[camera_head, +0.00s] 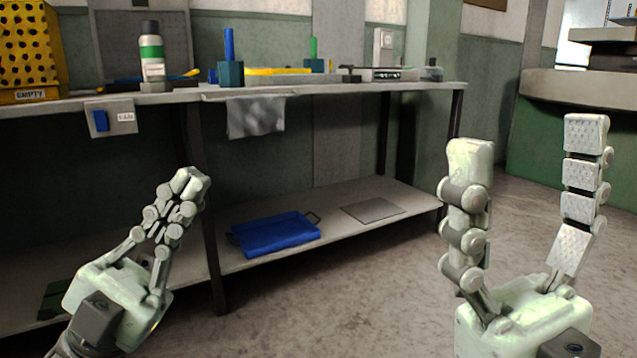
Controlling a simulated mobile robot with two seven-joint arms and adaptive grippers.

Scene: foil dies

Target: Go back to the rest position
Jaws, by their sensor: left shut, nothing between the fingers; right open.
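My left gripper (188,182) is at the lower left, in front of the workbench. Its fingers are closed together, with nothing visible between them. My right gripper (528,145) is at the lower right, fingers pointing up and spread wide apart, with nothing between them. Both grippers are apart from the bench and hold nothing.
A workbench (330,87) carries a bottle with a green band (152,52), a blue-handled tool in a block (229,60) and other tools. A grey cloth (255,116) hangs over its edge. A blue tray (275,235) lies on the lower shelf. A yellow bin (28,45) stands left. Floor (375,285) at right is clear.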

